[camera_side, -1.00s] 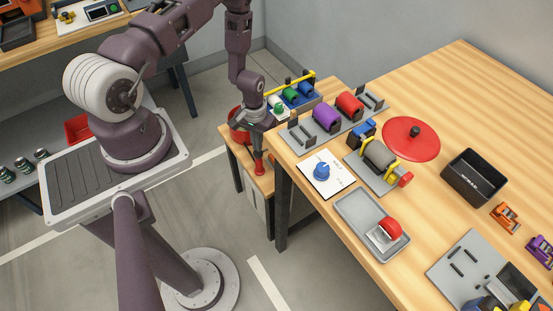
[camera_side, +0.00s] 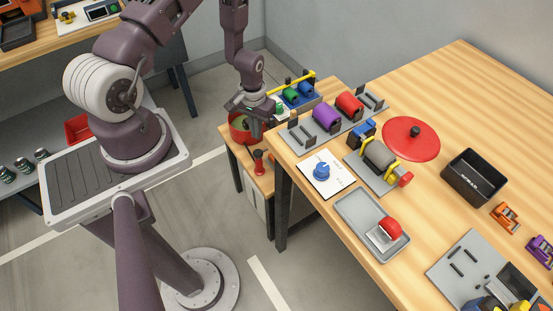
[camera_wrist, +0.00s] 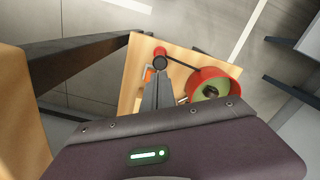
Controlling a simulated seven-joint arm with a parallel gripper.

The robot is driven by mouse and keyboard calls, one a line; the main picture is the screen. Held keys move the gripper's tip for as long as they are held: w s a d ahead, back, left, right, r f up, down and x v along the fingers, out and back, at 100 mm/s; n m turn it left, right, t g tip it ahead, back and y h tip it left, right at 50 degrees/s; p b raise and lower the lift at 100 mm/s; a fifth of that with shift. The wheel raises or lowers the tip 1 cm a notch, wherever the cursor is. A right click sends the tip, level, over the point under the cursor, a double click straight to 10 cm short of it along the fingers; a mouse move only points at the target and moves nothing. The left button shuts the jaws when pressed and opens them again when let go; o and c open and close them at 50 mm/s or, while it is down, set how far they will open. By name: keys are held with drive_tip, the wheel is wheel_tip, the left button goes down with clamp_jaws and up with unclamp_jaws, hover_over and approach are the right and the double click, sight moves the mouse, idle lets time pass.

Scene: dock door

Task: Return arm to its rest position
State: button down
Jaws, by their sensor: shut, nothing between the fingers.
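My gripper (camera_side: 255,136) hangs over the small side table (camera_side: 233,152), beside the large bench. In the wrist view its two fingers (camera_wrist: 158,76) lie together with nothing between them. My gripper partly hides a red round tub with a green inside (camera_side: 237,133), which shows more fully in the wrist view (camera_wrist: 232,82).
The large bench (camera_side: 450,90) on the right holds a rack with purple and red rolls (camera_side: 327,117), a red disc (camera_side: 411,138), a black bin (camera_side: 474,176) and a grey tray (camera_side: 352,212). A blue rack (camera_side: 306,100) stands close behind my gripper. The floor in front is clear.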

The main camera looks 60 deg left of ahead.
drive_tip(key=w+d+r+m+t, duration=0.1)
drive_tip(key=d+r+m, duration=0.15)
drive_tip(key=r, duration=1.15)
drive_tip(key=w+d+r+m+t, duration=0.15)
drive_tip(key=d+r, duration=0.25)
drive_tip(key=r, duration=1.1)
drive_tip(key=s+d+r+m+t, duration=0.1)
drive_tip(key=s+d+r, duration=0.3)
drive_tip(key=s+r, duration=0.2)
drive_tip(key=s+d+r+m+t, duration=0.1)
drive_tip(key=s+d+r, duration=0.3)
drive_tip(key=s, duration=0.7)
wheel_tip(320, 180, up, 2)
drive_tip(key=shift+s+r+t, duration=0.2)
drive_tip(key=shift+r+t, duration=0.05)
drive_tip(key=shift+t, duration=0.3)
